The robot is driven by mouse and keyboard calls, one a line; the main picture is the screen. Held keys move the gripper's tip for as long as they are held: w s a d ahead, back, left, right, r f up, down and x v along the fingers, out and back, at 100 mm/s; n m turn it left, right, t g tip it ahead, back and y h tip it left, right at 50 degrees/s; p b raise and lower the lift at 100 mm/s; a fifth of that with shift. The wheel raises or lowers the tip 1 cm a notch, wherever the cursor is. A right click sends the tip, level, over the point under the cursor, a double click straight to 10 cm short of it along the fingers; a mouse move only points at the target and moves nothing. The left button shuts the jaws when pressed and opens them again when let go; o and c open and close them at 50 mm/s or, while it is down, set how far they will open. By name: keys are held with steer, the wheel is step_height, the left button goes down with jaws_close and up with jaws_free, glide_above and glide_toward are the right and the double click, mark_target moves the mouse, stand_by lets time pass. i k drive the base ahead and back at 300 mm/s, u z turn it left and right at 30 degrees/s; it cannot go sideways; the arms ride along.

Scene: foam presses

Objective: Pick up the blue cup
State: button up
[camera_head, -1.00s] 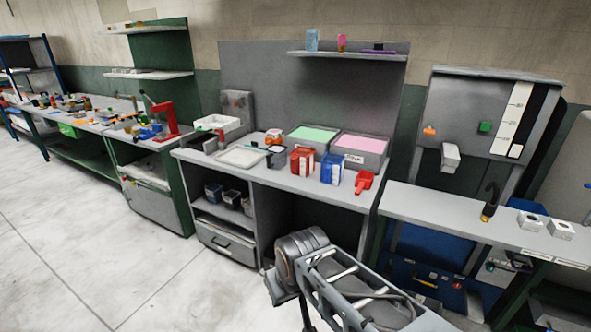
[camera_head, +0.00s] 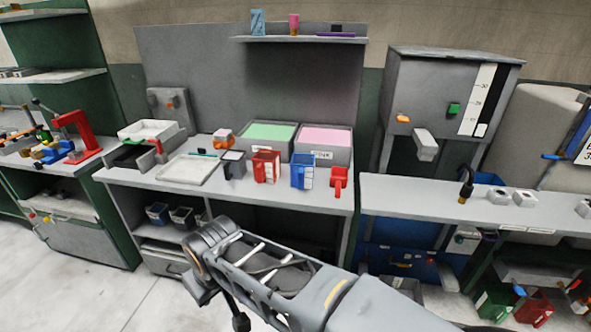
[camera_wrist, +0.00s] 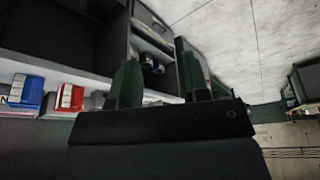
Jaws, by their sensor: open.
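A blue container with a white label (camera_head: 302,171), cup-like, stands upright on the grey bench, right of a similar red one (camera_head: 265,166). A light blue tall cup (camera_head: 257,22) stands on the wall shelf at its left end, so two blue things could fit the name. In the wrist view the blue container (camera_wrist: 28,93) shows at the left edge, beside the red one (camera_wrist: 70,97). My gripper (camera_wrist: 161,85) has its two fingers spread apart, with nothing held between them. It is away from both blue things. My arm fills the lower middle of the head view.
A red scoop-like thing (camera_head: 339,181) stands right of the blue container. Behind are bins with green (camera_head: 270,131) and pink (camera_head: 321,140) contents. A pink cup (camera_head: 294,23) stands on the shelf (camera_head: 300,39). A grey press (camera_head: 441,100) is at right. Open floor lies at lower left.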

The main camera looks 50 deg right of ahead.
mark_target(302, 174)
steer(key=z, duration=0.5)
steer(key=i, duration=0.9)
steer(key=z, duration=0.6)
